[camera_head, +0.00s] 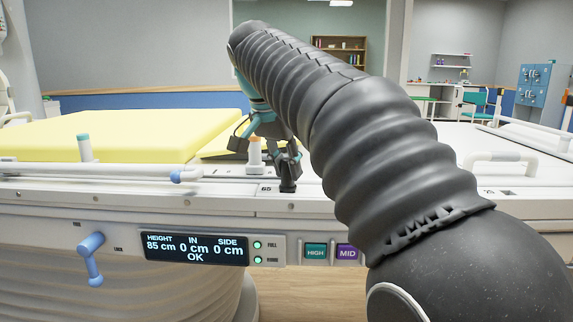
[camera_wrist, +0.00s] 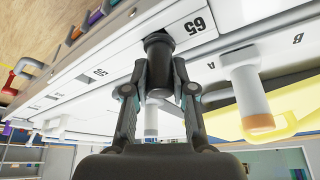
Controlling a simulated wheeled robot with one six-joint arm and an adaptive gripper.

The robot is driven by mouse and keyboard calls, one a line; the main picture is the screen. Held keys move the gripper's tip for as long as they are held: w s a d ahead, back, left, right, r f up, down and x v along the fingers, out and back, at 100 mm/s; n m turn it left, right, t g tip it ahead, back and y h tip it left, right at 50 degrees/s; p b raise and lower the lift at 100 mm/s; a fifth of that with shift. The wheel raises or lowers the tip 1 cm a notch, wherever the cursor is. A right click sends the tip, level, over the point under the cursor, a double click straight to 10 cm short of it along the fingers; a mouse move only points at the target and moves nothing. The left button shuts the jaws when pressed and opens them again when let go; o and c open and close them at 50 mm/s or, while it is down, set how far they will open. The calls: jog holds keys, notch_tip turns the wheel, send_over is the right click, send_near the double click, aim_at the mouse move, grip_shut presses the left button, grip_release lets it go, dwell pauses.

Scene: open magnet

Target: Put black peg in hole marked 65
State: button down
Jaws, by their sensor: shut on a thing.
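My gripper (camera_head: 287,158) is shut on the black peg (camera_head: 288,185) at the bed's near rail. In the wrist view the fingers of my gripper (camera_wrist: 160,77) close around the black peg (camera_wrist: 157,46), whose far end meets the white rail right beside the 65 mark (camera_wrist: 195,24). The 65 mark also shows in the head view (camera_head: 266,188), just left of the peg. The peg looks about upright.
A white peg with an orange top (camera_head: 254,152) stands just behind my gripper; it also shows in the wrist view (camera_wrist: 246,85). A teal-topped white post (camera_head: 84,148) stands left. A side rail (camera_head: 100,172) runs along the left edge, beside a yellow mattress (camera_head: 120,132).

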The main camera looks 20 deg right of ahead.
jog(key=c, duration=0.9)
grip_release()
jog(key=v, duration=0.6)
jog(key=shift+a+r, duration=0.15)
jog(key=shift+r, duration=0.25)
jog(key=s+f+n+t+y, duration=0.1)
jog(key=s+f+n, duration=0.2)
jog(key=s+f, duration=0.4)
jog(key=s+d+f+n+y+p, duration=0.1)
jog(key=s+f+n, duration=0.2)
jog(key=s+f, duration=0.4)
jog(key=s+d+f+n+t+y+p, duration=0.1)
jog(key=s+f+n, duration=0.2)
jog(key=s+f, duration=0.4)
notch_tip(320, 180, down, 9)
jog(key=shift+s+r+n+t, duration=0.1)
jog(key=shift+s+n+t, duration=0.05)
jog(key=shift+n+t, duration=0.2)
